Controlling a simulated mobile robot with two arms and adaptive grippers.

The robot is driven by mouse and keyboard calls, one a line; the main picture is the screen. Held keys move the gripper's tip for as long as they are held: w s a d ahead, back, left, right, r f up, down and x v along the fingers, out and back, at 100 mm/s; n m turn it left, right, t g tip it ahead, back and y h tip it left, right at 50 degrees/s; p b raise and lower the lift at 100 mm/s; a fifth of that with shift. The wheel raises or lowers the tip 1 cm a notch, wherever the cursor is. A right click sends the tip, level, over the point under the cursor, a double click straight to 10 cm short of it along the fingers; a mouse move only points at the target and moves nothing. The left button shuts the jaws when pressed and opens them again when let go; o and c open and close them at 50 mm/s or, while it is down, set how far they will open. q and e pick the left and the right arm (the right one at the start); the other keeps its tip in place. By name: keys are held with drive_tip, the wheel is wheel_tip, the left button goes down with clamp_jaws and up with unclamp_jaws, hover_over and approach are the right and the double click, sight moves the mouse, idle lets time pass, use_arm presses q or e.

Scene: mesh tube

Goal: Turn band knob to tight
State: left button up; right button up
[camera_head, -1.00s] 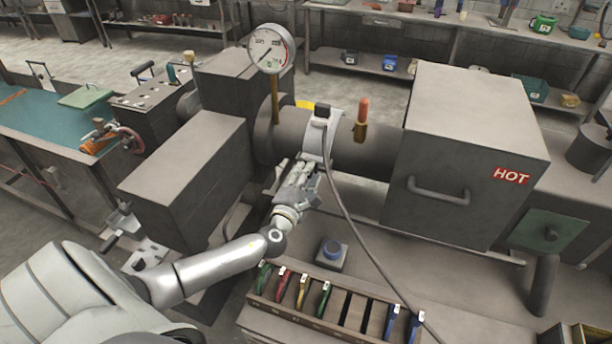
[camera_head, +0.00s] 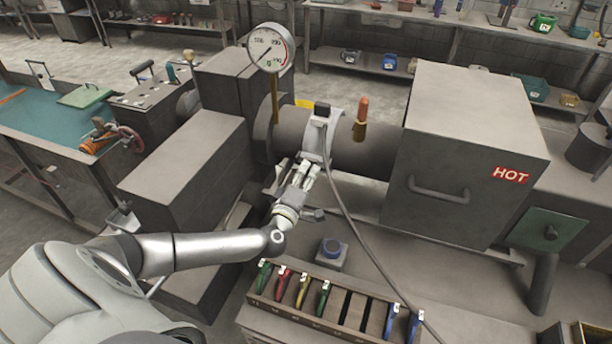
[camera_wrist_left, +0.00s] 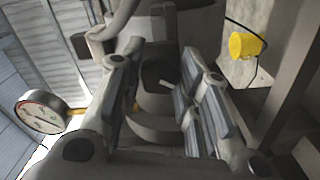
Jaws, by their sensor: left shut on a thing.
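The pale grey band (camera_head: 323,134) wraps around the dark barrel (camera_head: 360,150) to the left of the HOT box, with a black block on top and a cable running down from it. My left gripper (camera_head: 306,172) is at the band's lower front and shut on the band knob. In the wrist view the dark knob (camera_wrist_left: 153,74) sits between the two fingers, with a small pale pointer beside it. The fingers hide most of the knob in the head view, and I cannot read its setting. My right gripper is not in view.
The HOT box (camera_head: 470,160) stands right of the band. A pressure gauge (camera_head: 269,47) rises at the left, and an orange-tipped fitting (camera_head: 361,118) stands on the barrel. The cable (camera_head: 362,230) hangs close beside my gripper.

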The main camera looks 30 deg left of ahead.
use_arm(q)
drive_tip(key=shift+w+m, duration=0.1)
drive_tip(key=shift+m, duration=1.9)
drive_tip(key=shift+f+m, duration=0.15)
drive_tip(key=shift+m, duration=1.25)
drive_tip(key=o, duration=1)
drive_tip(key=v, duration=0.7)
drive_tip(key=shift+s, duration=0.35)
drive_tip(key=shift+d, duration=0.1)
